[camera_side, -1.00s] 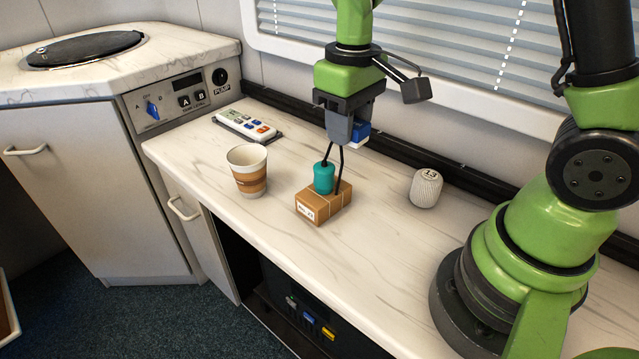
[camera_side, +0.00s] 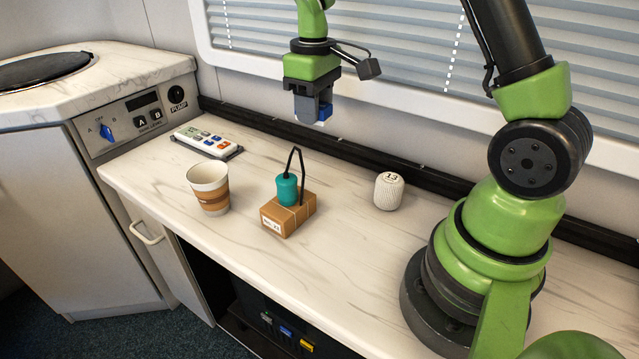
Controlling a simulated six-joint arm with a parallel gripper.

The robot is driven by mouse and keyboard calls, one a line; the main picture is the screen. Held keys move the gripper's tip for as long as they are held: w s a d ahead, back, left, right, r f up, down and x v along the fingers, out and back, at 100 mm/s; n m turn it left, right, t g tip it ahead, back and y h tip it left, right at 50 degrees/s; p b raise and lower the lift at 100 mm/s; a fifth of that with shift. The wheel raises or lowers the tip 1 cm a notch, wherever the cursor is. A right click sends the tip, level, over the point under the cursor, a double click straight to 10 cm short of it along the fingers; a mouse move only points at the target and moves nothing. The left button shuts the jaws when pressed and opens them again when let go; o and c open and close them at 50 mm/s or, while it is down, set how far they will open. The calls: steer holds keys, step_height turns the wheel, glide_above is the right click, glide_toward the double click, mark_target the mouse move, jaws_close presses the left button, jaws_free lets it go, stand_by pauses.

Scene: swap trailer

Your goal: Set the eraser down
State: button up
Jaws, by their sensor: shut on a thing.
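My gripper (camera_side: 311,114) hangs high above the counter, behind and a little right of the brown box. It is shut on a small blue and white block, which looks like the eraser (camera_side: 326,111). The block shows at the right side of the fingers, with its white part lowest. It is in the air and clear of everything below. The fingers hide part of it.
A teal item (camera_side: 287,189) with a tall black loop stands at the brown box (camera_side: 279,221). A ribbed white cylinder marked 13 (camera_side: 389,191) stands right. The marbled counter (camera_side: 345,245) is bare in front.

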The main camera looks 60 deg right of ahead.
glide_above(328, 181)
steer(key=shift+n, duration=0.3)
steer(key=shift+f, duration=0.1)
step_height(328, 181, down, 18)
steer(key=shift+r, duration=0.25)
steer(key=shift+f, duration=0.2)
steer(key=o, duration=0.9)
steer(key=shift+r, duration=0.1)
